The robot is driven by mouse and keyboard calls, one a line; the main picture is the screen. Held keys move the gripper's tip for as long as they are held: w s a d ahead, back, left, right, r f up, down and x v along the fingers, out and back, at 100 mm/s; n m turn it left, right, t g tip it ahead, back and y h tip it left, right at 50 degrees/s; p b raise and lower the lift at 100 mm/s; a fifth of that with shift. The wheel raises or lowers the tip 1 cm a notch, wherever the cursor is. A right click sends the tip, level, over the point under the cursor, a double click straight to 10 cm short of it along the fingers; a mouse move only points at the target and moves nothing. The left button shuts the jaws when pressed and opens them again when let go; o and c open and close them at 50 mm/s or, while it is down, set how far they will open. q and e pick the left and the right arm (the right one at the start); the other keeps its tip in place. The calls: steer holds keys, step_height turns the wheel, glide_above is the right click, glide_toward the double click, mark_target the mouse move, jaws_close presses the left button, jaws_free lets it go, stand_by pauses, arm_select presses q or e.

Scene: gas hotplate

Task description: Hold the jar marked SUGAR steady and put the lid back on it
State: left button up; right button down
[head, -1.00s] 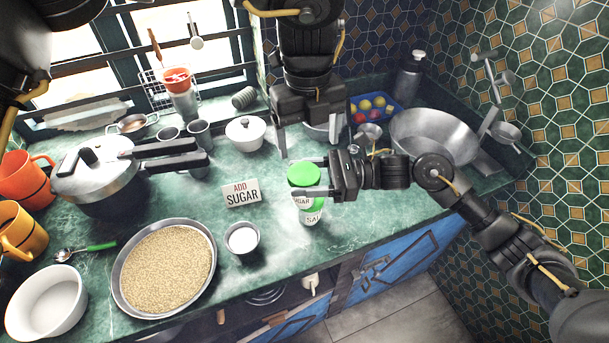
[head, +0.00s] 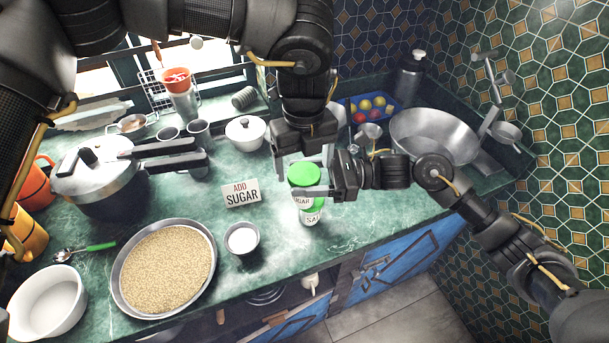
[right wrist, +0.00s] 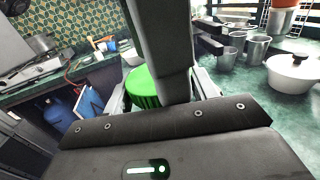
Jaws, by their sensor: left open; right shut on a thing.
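The jar marked SUGAR (head: 302,202) is at the counter's front edge, its label partly covered. A green lid (head: 304,173) shows on top of it; I cannot tell whether it is fully seated. My right gripper (head: 309,177) comes from the right and is shut on the jar just below the lid. The green lid also shows between its fingers in the right wrist view (right wrist: 142,88). My left gripper (head: 303,163) points down from above, open, its fingers either side of the lid's far part.
An ADD SUGAR sign (head: 241,193) stands left of the jars. A small cup of white grains (head: 242,239) and a grain-filled pan (head: 163,267) are nearer the front. A white lidded pot (head: 245,133) stands behind. A large metal bowl (head: 434,140) is at right.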

arm_select(q)
steer(key=shift+f, duration=0.85)
steer(key=c, duration=1)
steer(key=m, duration=0.3)
steer(key=shift+m, duration=0.4)
steer(key=shift+c, duration=0.2)
steer(key=o, duration=1.1)
steer(key=shift+c, duration=0.2)
steer(key=shift+r, duration=0.15)
